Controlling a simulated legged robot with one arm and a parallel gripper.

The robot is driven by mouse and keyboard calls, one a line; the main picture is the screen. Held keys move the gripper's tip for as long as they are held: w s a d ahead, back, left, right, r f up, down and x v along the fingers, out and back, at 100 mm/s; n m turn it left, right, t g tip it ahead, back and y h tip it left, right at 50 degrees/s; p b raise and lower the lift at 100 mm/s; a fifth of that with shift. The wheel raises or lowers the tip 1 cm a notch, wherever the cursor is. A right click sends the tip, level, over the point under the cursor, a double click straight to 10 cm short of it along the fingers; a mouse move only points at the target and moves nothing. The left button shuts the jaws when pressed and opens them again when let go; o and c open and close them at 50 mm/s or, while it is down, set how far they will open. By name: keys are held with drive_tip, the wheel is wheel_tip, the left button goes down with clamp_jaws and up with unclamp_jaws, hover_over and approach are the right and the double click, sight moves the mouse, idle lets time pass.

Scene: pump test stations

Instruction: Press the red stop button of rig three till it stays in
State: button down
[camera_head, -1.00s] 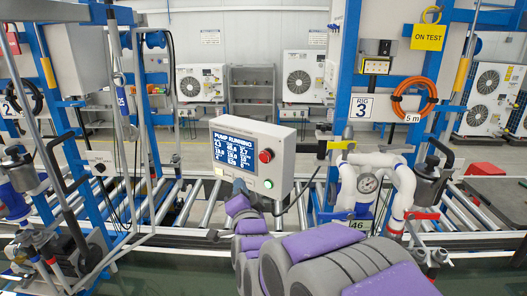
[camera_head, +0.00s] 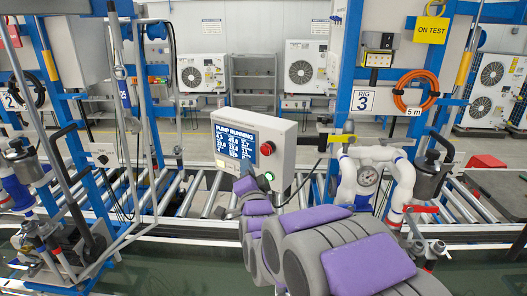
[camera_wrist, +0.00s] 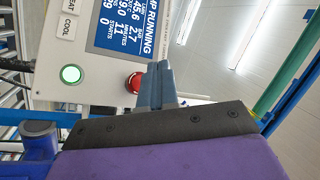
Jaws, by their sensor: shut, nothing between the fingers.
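The control box (camera_head: 286,155) by the rig 3 sign (camera_head: 362,102) has a blue screen (camera_head: 235,142) reading PUMP RUNNING. Its red stop button (camera_head: 266,149) is at the right of the screen. In the wrist view the red button (camera_wrist: 133,83) is just left of my fingertips, its right edge partly covered by them. My gripper (camera_wrist: 159,68) is shut and empty, its fingers pointing along the box face. I cannot tell whether they touch the button. In the head view my gripper (camera_head: 245,184) is low in front of the box, partly hidden by my arm.
A lit green button (camera_head: 269,176) sits below the red one; it also shows in the wrist view (camera_wrist: 70,74). White pipes with a gauge (camera_head: 367,176) stand right of the box. Rollers (camera_head: 200,195) and a blue frame post (camera_head: 347,75) are close by.

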sight(265, 150)
drive_tip(key=shift+w+d, duration=0.5)
drive_tip(key=shift+w, duration=0.25)
drive_tip(key=shift+w+d, duration=0.45)
drive_tip(key=shift+w, duration=0.35)
drive_tip(key=shift+w+d, duration=0.5)
drive_tip(key=shift+w, duration=0.25)
drive_tip(key=shift+b, duration=0.3)
drive_tip(key=shift+w+d, duration=0.3)
drive_tip(key=shift+w+d+b, duration=0.2)
drive_tip(key=shift+w+b, duration=0.15)
idle(1.0)
drive_tip(key=shift+s+a, duration=0.45)
drive_tip(key=shift+s, duration=0.3)
